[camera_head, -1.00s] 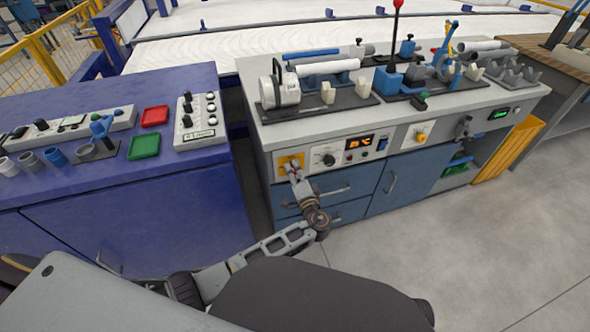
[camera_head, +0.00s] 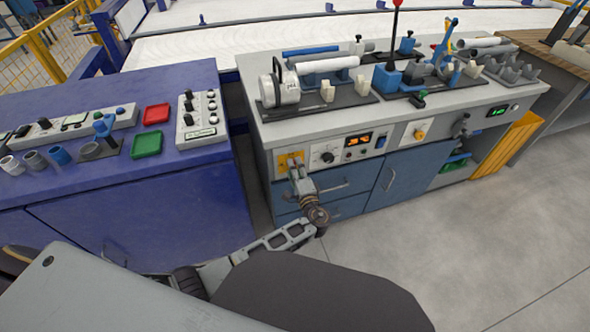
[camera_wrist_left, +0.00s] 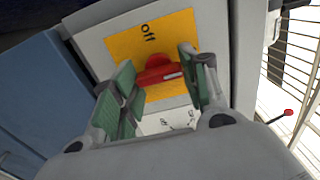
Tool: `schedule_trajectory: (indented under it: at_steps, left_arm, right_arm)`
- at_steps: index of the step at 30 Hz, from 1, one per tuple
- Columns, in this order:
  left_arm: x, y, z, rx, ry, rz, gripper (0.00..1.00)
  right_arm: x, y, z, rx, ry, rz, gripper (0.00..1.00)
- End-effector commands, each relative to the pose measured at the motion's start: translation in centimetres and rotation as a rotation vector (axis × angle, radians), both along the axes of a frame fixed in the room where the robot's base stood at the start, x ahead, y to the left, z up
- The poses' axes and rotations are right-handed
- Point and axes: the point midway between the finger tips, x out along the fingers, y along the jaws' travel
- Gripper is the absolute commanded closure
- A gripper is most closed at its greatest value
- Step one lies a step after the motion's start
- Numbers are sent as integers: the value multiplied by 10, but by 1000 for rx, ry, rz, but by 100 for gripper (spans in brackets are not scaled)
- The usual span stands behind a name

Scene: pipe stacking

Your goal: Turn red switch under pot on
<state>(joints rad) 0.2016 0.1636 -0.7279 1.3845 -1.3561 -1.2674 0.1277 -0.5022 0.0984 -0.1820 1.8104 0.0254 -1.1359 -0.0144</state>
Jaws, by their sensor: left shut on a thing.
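The red switch (camera_wrist_left: 160,70) sits on a yellow plate (camera_wrist_left: 120,45) in the left wrist view. The word "off" is printed on the plate above it. My left gripper (camera_wrist_left: 158,80) has its green-padded fingers on either side of the switch and is shut on it. In the head view the left gripper (camera_head: 296,172) reaches the yellow plate (camera_head: 284,160) at the left of the bench's front panel, and hides most of the switch. A white pot-like round device (camera_head: 281,86) stands on the bench top above. My right gripper is not in view.
The grey bench (camera_head: 262,130) has a knob, a lit display (camera_head: 358,140) and blue drawers. A blue cabinet (camera_head: 130,195) with red and green trays stands to the left, across a narrow gap. The floor (camera_head: 480,250) at right is clear.

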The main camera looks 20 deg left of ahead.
Motion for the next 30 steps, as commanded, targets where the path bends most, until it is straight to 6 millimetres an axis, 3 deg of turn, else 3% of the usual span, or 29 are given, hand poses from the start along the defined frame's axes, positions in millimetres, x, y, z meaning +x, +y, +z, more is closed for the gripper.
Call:
schedule_trajectory:
  at_steps: [5, 6, 10, 23, 30]
  left_arm:
    - [1, -1, 1, 2, -2, -3, 79]
    - [1, -1, 1, 2, -2, -3, 52]
    - [1, 0, 1, 0, -2, -2, 35]
    - [0, 0, 1, 0, -1, -1, 34]
    - [0, 0, 13, -2, -2, -1, 34]
  right_arm:
    - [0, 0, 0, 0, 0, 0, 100]
    - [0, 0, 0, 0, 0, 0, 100]
    - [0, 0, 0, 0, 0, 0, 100]
    - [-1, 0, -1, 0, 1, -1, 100]
    - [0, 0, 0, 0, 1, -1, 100]
